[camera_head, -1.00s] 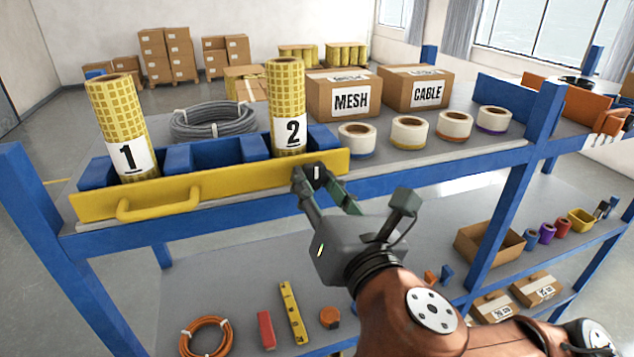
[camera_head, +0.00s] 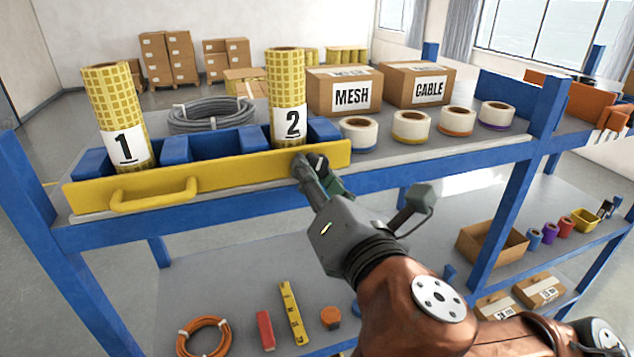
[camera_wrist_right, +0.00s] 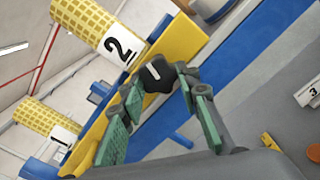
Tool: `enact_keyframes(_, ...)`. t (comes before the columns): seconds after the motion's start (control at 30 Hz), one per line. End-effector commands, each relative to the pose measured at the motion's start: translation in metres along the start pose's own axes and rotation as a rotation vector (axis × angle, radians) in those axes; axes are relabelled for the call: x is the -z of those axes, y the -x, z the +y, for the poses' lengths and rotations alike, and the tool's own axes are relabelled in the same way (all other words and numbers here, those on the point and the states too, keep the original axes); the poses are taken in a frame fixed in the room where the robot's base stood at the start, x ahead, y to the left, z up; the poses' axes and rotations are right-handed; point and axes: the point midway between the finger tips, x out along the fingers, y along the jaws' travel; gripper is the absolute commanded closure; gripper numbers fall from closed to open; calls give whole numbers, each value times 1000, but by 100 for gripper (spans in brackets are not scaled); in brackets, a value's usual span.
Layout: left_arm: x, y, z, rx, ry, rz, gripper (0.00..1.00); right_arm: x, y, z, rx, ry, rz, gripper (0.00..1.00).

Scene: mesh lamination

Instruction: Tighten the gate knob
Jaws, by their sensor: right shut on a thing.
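The yellow gate (camera_head: 225,178) is a long bar with a handle (camera_head: 154,196), across the front of the blue holder on the upper shelf. A dark knob (camera_wrist_right: 158,76) with a white mark sits at the gate's right end. My right gripper (camera_head: 312,167) is at that end, its green-padded fingers on both sides of the knob and shut on it. Mesh rolls 1 (camera_head: 119,115) and 2 (camera_head: 286,98) stand in the holder behind the gate. My left gripper is not in view.
Tape rolls (camera_head: 411,127), a MESH box (camera_head: 343,93) and a CABLE box (camera_head: 417,85) stand right of the holder. A grey cable coil (camera_head: 212,114) lies behind it. The lower shelf holds an orange coil (camera_head: 204,337) and a brown open box (camera_head: 493,246).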

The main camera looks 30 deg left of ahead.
Motion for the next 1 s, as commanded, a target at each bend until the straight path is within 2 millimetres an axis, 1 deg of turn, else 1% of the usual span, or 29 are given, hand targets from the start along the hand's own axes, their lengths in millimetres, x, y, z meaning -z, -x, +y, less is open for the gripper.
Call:
enact_keyframes(0.03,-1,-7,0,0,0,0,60,2,0,-2,0,-44,-1,94)
enact_keyframes(0.1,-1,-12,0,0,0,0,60,2,0,-1,-1,-110,-2,94)
enact_keyframes(1.0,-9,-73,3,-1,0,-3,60,0,0,3,0,-957,0,94)
